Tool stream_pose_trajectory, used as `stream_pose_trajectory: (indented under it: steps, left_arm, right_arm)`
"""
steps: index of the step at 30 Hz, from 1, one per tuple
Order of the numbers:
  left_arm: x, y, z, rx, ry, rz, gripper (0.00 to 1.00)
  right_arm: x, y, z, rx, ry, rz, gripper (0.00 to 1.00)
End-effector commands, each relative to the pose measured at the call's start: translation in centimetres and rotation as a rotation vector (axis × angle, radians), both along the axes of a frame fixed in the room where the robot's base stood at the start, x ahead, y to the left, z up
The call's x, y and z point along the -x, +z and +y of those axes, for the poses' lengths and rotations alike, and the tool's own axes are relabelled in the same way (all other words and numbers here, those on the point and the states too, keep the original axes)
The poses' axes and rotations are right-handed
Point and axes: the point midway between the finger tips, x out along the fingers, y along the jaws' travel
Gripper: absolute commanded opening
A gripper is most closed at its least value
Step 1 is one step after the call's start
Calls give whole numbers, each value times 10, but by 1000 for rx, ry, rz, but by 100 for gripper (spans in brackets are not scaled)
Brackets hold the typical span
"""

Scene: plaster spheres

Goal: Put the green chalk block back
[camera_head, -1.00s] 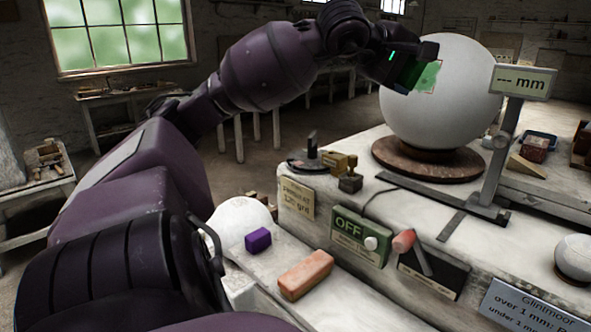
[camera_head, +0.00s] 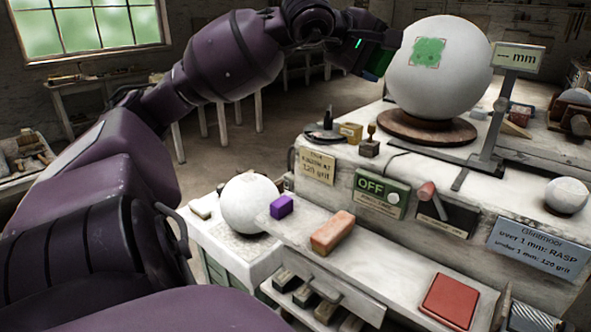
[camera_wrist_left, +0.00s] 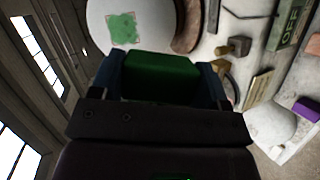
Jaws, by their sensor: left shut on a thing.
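My left gripper (camera_head: 378,62) is shut on the green chalk block (camera_wrist_left: 160,76), which shows dark green between its fingers in the left wrist view. In the head view only a little of the block shows at the gripper's end. The gripper is just left of the large white sphere (camera_head: 435,85), apart from it. The sphere stands on a round brown base and bears a green chalk patch (camera_head: 428,52), also seen in the left wrist view (camera_wrist_left: 123,27). A purple block (camera_head: 281,207) and an orange-pink block (camera_head: 332,232) lie on the lower shelf. My right gripper is not in view.
A gauge post with a "--- mm" sign (camera_head: 516,57) stands right of the sphere. A green OFF box (camera_head: 381,192) hangs on the bench front. A small white sphere (camera_head: 250,203) and a red pad (camera_head: 449,300) flank the shelf blocks. Bare shelf lies between the orange-pink block and the pad.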

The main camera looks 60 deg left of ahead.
Motion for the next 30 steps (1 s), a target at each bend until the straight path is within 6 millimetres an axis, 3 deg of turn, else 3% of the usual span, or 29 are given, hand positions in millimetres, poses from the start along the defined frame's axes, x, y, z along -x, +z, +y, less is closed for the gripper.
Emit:
stream_pose_trajectory:
  steps: [8, 21, 30]
  left_arm:
    - [8, -77, -53, 5, -199, 3, 41]
    - [22, -226, -160, 5, -600, 2, 41]
    - [28, -294, -208, 1, -782, 0, 41]
  right_arm:
    - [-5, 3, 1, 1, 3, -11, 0]
    - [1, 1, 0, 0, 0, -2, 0]
    - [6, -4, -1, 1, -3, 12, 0]
